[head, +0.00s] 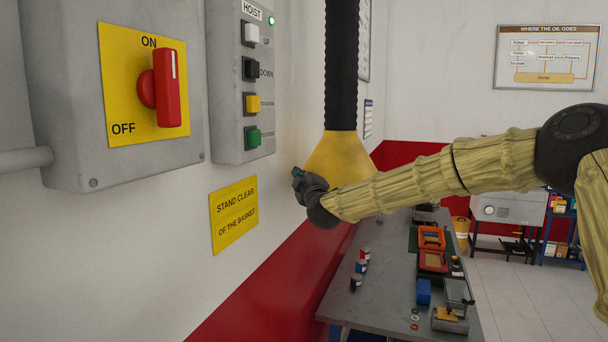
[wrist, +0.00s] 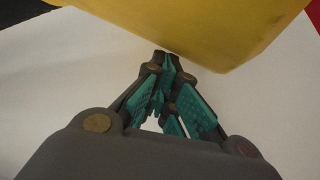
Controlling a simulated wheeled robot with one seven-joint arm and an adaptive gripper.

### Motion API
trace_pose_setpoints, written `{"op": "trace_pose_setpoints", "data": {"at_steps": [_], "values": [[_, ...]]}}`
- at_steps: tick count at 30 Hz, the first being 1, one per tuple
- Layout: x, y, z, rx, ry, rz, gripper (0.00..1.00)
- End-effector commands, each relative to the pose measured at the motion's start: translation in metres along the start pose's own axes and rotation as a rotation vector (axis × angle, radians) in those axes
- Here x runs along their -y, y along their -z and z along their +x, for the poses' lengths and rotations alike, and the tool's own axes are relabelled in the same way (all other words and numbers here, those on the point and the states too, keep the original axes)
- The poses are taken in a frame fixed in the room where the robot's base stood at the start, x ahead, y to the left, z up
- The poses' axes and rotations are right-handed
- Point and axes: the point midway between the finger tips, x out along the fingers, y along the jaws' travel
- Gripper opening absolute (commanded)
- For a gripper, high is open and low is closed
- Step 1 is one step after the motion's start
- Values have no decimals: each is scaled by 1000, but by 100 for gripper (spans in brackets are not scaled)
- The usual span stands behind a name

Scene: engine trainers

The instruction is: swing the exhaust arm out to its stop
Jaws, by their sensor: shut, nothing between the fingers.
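The exhaust arm hangs down as a black ribbed hose (head: 341,70) with a yellow hood (head: 338,152) at its lower end, close to the wall. My gripper (head: 297,176) is at the hood's lower left, between the hood and the wall. In the wrist view my gripper (wrist: 167,68) is shut and empty, its teal-padded fingers together. The yellow hood (wrist: 205,30) fills the top of that view, just beside the fingertips. I cannot tell whether they touch. My forearm covers part of the hood's lower right in the head view.
A grey switch box with a red knob (head: 166,88) and a hoist button panel (head: 243,85) are on the left wall above a yellow sign (head: 234,215). A grey workbench (head: 375,295) with trays and small parts stands below. Open floor (head: 520,300) lies to the right.

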Motion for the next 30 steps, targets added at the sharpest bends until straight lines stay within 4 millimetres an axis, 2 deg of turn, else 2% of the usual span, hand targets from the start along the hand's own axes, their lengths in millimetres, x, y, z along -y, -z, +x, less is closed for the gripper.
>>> {"op": "trace_pose_setpoints", "data": {"at_steps": [9,15,30], "values": [[-1,2,33,0,1,2,0],[0,1,46,-1,1,0,0],[0,1,50,-1,1,0,0]]}}
